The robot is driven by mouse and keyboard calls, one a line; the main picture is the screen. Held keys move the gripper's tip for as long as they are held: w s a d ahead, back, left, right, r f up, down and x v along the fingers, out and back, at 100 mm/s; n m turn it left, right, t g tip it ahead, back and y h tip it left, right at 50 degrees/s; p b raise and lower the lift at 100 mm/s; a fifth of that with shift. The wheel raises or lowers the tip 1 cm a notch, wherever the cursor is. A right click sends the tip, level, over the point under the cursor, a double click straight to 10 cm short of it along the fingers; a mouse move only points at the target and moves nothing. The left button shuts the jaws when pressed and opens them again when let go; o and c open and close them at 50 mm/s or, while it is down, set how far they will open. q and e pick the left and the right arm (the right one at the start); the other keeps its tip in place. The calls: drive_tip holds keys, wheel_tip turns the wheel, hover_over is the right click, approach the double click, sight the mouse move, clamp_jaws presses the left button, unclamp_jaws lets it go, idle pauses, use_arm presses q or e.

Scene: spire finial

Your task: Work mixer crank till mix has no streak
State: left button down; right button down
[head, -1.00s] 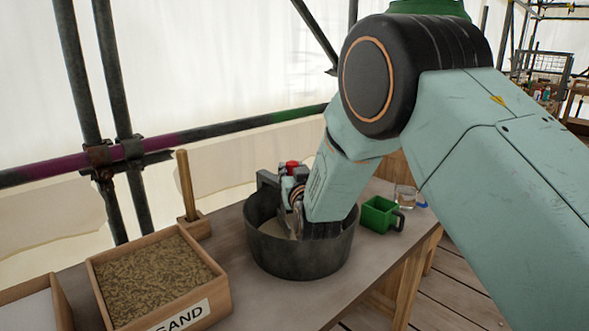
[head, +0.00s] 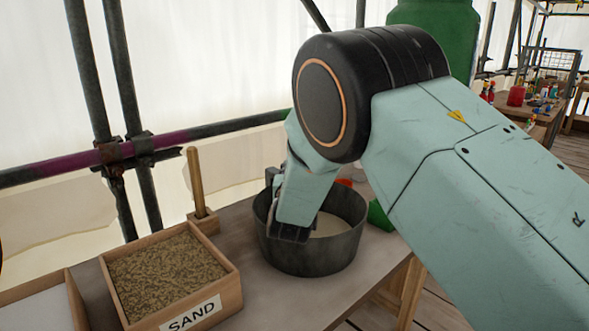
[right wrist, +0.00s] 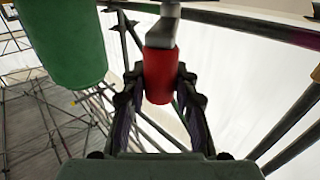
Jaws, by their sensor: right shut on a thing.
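The mixer pot (head: 312,255) is a dark round tub on the bench. A pale mix (head: 330,224) shows inside it. My right arm covers part of the mix, and I cannot tell whether it has streaks. In the right wrist view, the red crank handle (right wrist: 159,82) hangs from a grey crank arm (right wrist: 161,35). My right gripper (right wrist: 160,72) is shut on this handle, one finger on each side. In the head view, my right arm reaches over the pot and mostly hides the gripper.
A wooden box of sand (head: 230,268) stands left of the pot, beside a pale-filled tray (head: 72,300). A block with an upright wooden handle (head: 196,180) is behind them. A green cup (head: 378,215) is right of the pot. Scaffold pipes (head: 150,148) run behind the bench.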

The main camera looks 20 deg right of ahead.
drive_tip(key=c, duration=1)
unclamp_jaws()
wheel_tip(320, 180, up, 10)
